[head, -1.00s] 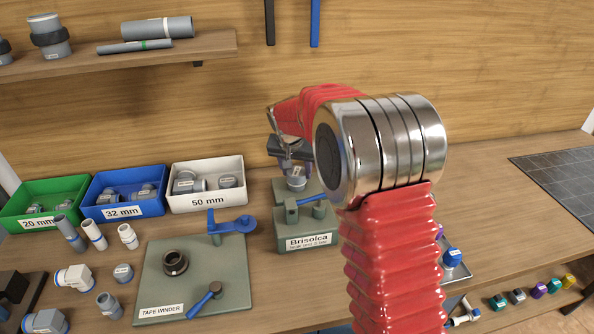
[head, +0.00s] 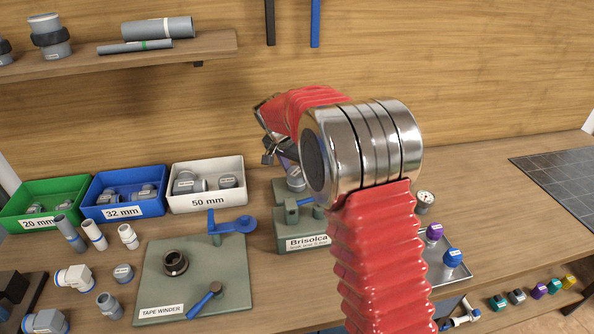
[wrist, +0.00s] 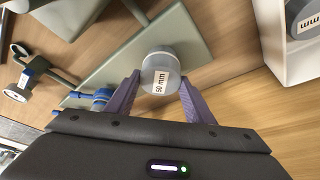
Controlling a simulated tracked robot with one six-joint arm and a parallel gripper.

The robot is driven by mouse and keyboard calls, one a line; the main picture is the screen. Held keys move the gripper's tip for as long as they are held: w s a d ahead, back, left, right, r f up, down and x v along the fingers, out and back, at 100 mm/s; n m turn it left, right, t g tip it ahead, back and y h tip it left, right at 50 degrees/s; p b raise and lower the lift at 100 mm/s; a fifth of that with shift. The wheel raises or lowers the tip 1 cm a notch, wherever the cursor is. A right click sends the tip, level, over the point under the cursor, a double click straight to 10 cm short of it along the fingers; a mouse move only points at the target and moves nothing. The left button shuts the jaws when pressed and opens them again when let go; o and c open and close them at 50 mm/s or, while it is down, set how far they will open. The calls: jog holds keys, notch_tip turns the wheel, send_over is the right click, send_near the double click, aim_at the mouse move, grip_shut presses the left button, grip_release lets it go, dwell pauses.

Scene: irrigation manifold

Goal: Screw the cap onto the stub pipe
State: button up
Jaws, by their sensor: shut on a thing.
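A grey cap labelled 50 mm (wrist: 160,72) sits between the purple fingertips of my gripper (wrist: 161,84) in the wrist view, and the jaws are shut on it. In the head view the grey cap (head: 296,178) shows just left of my metal wrist, over the rear of the green Brisolca test stand (head: 292,240). My gripper (head: 289,166) comes down to it at a tilt from the upper left, partly hidden by my arm. I cannot make out the stub pipe, nor whether the cap touches it.
The white 50 mm bin (head: 207,200) stands close on the left, beside the blue 32 mm bin (head: 124,209). A tape winder plate (head: 195,285) lies in front. A gauge (head: 425,201) and a tray (head: 455,272) with purple and blue caps are at right.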

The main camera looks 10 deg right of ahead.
jog(key=shift+w+d+r+m+g+h, duration=0.15)
jog(key=shift+w+d+m+h, duration=0.05)
jog(key=shift+m, duration=0.6)
jog(key=shift+w+d+r+m+g+h, duration=0.1)
jog(key=shift+w+d+m+g+h, duration=0.1)
jog(key=shift+m, duration=0.6)
jog(key=m+g, duration=0.1)
jog(key=m, duration=0.2)
jog(key=shift+m+g+h, duration=0.3)
jog(key=shift+m+g, duration=0.05)
jog(key=shift+m, duration=0.45)
jog(key=m+g, duration=0.1)
jog(key=m, duration=0.3)
jog(key=shift+d+m+g, duration=0.1)
jog(key=shift+m+g, duration=0.2)
jog(key=shift+g, duration=0.1)
jog(key=o, duration=1.6)
jog(key=shift+s+a+f, duration=0.15)
jog(key=shift+a, duration=0.05)
jog(key=shift+o, duration=0.3)
